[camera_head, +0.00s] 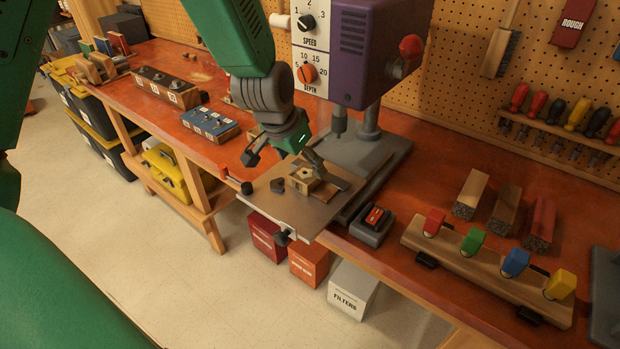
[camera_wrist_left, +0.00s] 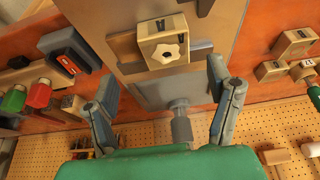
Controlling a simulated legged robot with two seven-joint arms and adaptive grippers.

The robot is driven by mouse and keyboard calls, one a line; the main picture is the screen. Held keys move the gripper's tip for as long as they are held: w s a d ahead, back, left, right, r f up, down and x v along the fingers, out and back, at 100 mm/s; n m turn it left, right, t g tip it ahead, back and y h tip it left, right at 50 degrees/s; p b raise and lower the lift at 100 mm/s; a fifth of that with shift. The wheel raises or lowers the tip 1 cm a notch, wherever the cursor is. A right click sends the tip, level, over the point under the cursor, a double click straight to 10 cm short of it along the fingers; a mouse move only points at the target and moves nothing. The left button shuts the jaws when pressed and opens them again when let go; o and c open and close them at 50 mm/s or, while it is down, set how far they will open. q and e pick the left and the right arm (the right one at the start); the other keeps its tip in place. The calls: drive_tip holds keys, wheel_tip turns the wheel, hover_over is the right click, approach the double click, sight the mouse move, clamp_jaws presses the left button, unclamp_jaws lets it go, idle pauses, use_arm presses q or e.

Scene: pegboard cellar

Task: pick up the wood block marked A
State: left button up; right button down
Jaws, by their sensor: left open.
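My left gripper (camera_head: 284,160) is open and empty over the drill press table (camera_head: 270,205); in the left wrist view its two fingers (camera_wrist_left: 162,78) stand wide apart. Between and beyond them, a pale wood block (camera_wrist_left: 160,48) with a star-shaped knob or hole lies on the table, apart from the fingers. It also shows in the head view (camera_head: 303,176). Its side carries a small mark that I cannot read clearly. Several other small wood blocks (camera_wrist_left: 270,71) with dark marks show at the right of the wrist view. I cannot tell for sure which block is marked A. My right gripper is not in view.
The purple drill press (camera_head: 365,50) stands right behind the gripper. A red-switch box (camera_head: 373,222) and a wood rack with coloured knobs (camera_head: 480,268) are to the right. A blue-topped block (camera_head: 211,124) and a long wood holder (camera_head: 165,88) are to the left.

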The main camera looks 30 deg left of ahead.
sight(303, 173)
use_arm(q)
drive_tip(key=shift+w+a+f, duration=0.35)
drive_tip(key=shift+a+f, duration=0.3)
drive_tip(key=shift+f, duration=0.1)
drive_tip(key=x, duration=0.4)
drive_tip(key=shift+d+p, duration=0.2)
drive_tip(key=shift+p, duration=0.1)
drive_tip(key=shift+w+d+f, duration=0.25)
drive_tip(key=shift+d+f, duration=0.05)
drive_tip(key=shift+d, duration=0.1)
drive_tip(key=shift+s+r, duration=0.1)
drive_tip(key=shift+c, duration=0.4)
drive_tip(key=shift+a, duration=0.2)
drive_tip(key=c, duration=0.7)
drive_tip(key=shift+a, duration=0.2)
drive_tip(key=c, duration=0.5)
drive_tip(key=shift+s+a, duration=0.1)
drive_tip(key=shift+a, duration=0.05)
